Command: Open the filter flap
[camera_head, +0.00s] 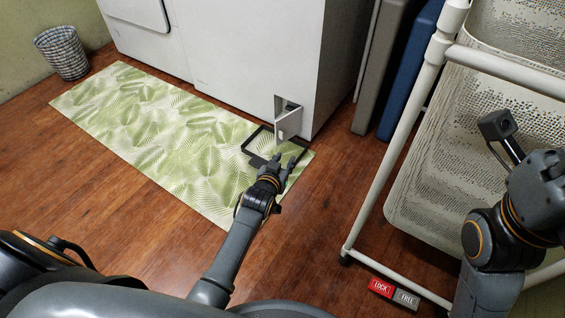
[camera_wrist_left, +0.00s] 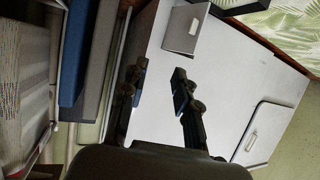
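The filter flap (camera_head: 289,124) is a small pale panel low on the front of the white appliance (camera_head: 270,60), near its right corner. It stands swung out from a dark recess in the appliance. In the left wrist view the flap (camera_wrist_left: 186,30) shows at the top, with a pale slot in it. My left gripper (camera_head: 287,161) is just in front of and below the flap, with no visible contact. In the left wrist view its two dark fingers (camera_wrist_left: 158,78) are spread apart with nothing between them.
A black-rimmed tray (camera_head: 252,148) lies under the flap on the leaf-patterned mat (camera_head: 150,130). A white-framed rack (camera_head: 385,165) stands to the right, close to my right arm. Grey and blue panels (camera_head: 408,70) lean beside the appliance. A basket (camera_head: 63,53) is far left.

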